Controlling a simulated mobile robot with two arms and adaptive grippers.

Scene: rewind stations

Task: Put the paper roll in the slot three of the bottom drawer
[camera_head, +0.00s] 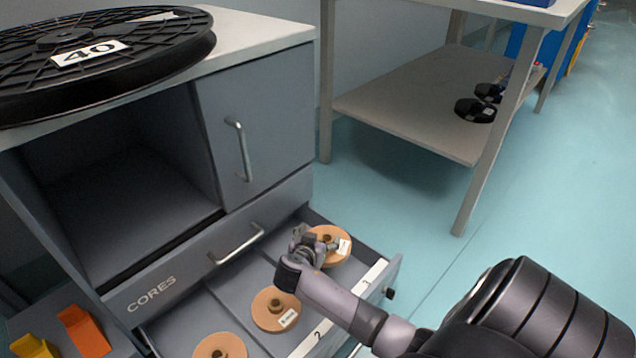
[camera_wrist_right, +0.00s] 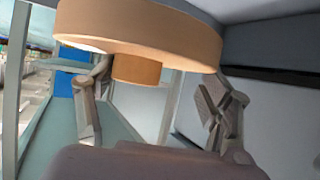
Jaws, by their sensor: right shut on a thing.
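The bottom drawer (camera_head: 240,277) marked CORES is pulled open in the head view, with labels 2 and 3 on its front rim. My right gripper (camera_head: 308,240) is at slot three, shut on a tan paper roll (camera_head: 329,252) with a small white label. In the right wrist view the roll (camera_wrist_right: 140,28) and its hub (camera_wrist_right: 137,69) sit at the fingers (camera_wrist_right: 160,105). I cannot tell whether the roll touches the drawer floor. My left gripper is not in view.
One tan roll (camera_head: 268,313) lies in slot two and another (camera_head: 220,346) in the slot left of it. A large black reel (camera_head: 110,50) marked 40 lies on the cabinet top. A grey table (camera_head: 420,95) stands behind. Orange (camera_head: 84,332) and yellow (camera_head: 32,346) items are lower left.

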